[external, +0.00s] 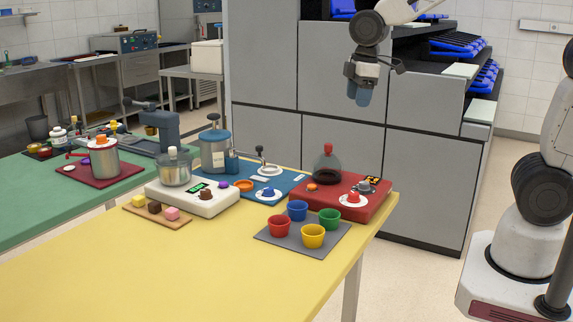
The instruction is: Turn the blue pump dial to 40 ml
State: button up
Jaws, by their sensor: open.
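A small blue dial (268,191) sits on a white disc on the blue base (287,187), right of the middle of the yellow table. Its scale and setting are too small to read. A blue-grey canister (214,150) and a small lever arm (262,160) stand at this blue base. My gripper (360,96) hangs open and empty in the air, pointing down, well above and to the right of the dial. It touches nothing.
A red base (350,205) with a red dial (353,197) and a dark flask (327,168) stands right of the blue base. Several coloured cups on a grey mat (290,247) stand in front. A white device (192,201) is at left. The yellow table's front (170,280) is clear.

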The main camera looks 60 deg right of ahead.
jog(key=w+a+f+n, duration=0.5)
jog(key=w+a+f, duration=0.2)
jog(key=w, duration=0.3)
jog(key=n+g, duration=0.1)
jog(key=n, duration=0.4)
send_over(269, 188)
notch_tip(269, 188, down, 10)
jog(key=shift+f, duration=0.1)
jog(key=shift+f, duration=0.1)
jog(key=shift+f, duration=3.8)
jog(key=c, duration=0.9)
